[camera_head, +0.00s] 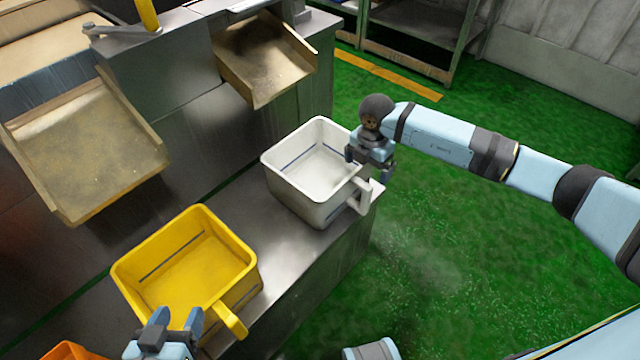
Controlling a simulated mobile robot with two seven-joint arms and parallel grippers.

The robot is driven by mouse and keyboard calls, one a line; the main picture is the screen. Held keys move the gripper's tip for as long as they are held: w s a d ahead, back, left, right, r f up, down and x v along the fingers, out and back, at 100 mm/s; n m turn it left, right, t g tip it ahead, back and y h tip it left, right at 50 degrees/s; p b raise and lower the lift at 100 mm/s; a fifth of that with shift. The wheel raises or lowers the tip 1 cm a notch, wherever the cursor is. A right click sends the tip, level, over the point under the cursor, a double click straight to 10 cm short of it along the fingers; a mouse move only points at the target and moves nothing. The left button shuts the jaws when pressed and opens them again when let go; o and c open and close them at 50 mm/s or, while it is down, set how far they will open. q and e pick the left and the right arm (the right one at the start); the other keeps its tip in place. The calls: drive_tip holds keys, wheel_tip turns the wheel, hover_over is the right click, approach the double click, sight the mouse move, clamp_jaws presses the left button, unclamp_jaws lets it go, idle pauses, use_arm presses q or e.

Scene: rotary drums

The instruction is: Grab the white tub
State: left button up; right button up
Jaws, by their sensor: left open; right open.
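The white tub (298,193) stands upright on the metal ledge, near its right end, and looks empty. Its handle (362,196) sticks out at the right side. My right gripper (366,165) is open at the tub's right rim, just above the handle. Whether it touches the tub I cannot tell. My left gripper (172,326) is open at the bottom left, in front of the near side of a yellow tub, away from the white tub.
The yellow tub (188,262) with a handle stands on the metal ledge (279,247), left of the white tub. Two metal chutes (90,145) (262,62) slope down above the ledge. An orange object (70,351) shows at the bottom left. Green floor (440,240) is open at right.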

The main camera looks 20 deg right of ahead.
sight(363, 184)
drive_tip(key=f, duration=0.2)
drive_tip(key=f+b, duration=0.1)
drive_tip(key=f, duration=0.2)
drive_tip(key=f+b, duration=0.1)
drive_tip(key=f, duration=0.1)
drive_tip(key=shift+a+f, duration=0.25)
use_arm(q)
drive_tip(key=r, duration=0.1)
drive_tip(key=w+d+r+t+h, duration=0.1)
drive_tip(key=d+r+t, duration=0.1)
drive_tip(key=r, duration=0.1)
drive_tip(key=shift+w+r, duration=0.1)
drive_tip(key=shift+w, duration=0.15)
use_arm(e)
drive_tip(key=shift+w+r, duration=0.1)
drive_tip(key=c, duration=1.4)
